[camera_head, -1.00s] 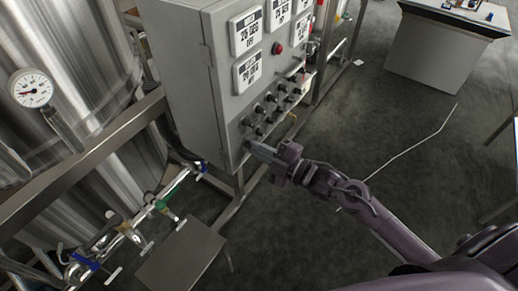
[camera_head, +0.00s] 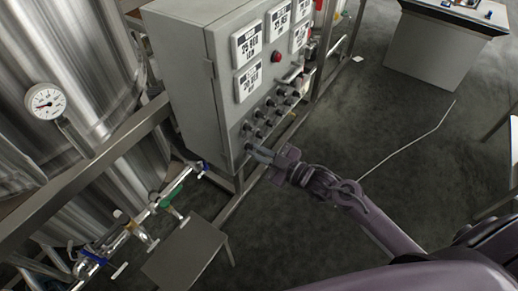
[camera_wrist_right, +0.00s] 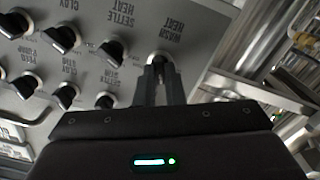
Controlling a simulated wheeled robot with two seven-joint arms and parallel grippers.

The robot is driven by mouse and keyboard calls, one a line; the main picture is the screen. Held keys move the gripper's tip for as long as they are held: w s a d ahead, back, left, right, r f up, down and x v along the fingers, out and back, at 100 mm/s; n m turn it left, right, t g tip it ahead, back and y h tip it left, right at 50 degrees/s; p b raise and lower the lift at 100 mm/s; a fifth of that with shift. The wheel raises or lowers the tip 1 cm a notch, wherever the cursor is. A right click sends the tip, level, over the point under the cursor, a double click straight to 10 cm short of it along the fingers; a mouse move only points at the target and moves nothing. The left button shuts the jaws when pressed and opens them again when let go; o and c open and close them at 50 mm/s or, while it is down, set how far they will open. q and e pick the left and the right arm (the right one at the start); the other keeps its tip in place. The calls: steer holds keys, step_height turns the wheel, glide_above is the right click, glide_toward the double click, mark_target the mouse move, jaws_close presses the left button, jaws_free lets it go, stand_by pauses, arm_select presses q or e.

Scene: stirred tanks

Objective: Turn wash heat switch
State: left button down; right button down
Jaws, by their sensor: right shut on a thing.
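The wash heat switch (camera_wrist_right: 160,58) is a round knob with a pale ring under the "WASH HEAT" label in the right wrist view. It sits at the panel's lower corner in the head view, where the fingertips largely hide it. My right gripper (camera_wrist_right: 160,78) is shut on it, one finger on each side; in the head view it (camera_head: 256,151) reaches the panel from the right. The grey control box (camera_head: 185,75) carries the switch. My left gripper is not in view.
Several other black knobs sit close by, including the settle heat switch (camera_wrist_right: 113,50). A red button (camera_head: 277,56) and display plates are above. Steel tanks (camera_head: 70,60) and pipes with valves stand left. A grey table (camera_head: 188,252) is below; the floor at right is mostly clear.

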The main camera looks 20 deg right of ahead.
steer(key=shift+m, duration=0.4)
steer(key=c, duration=1.5)
jaws_free()
steer(key=shift+b+v, duration=0.5)
steer(key=shift+v, duration=3.45)
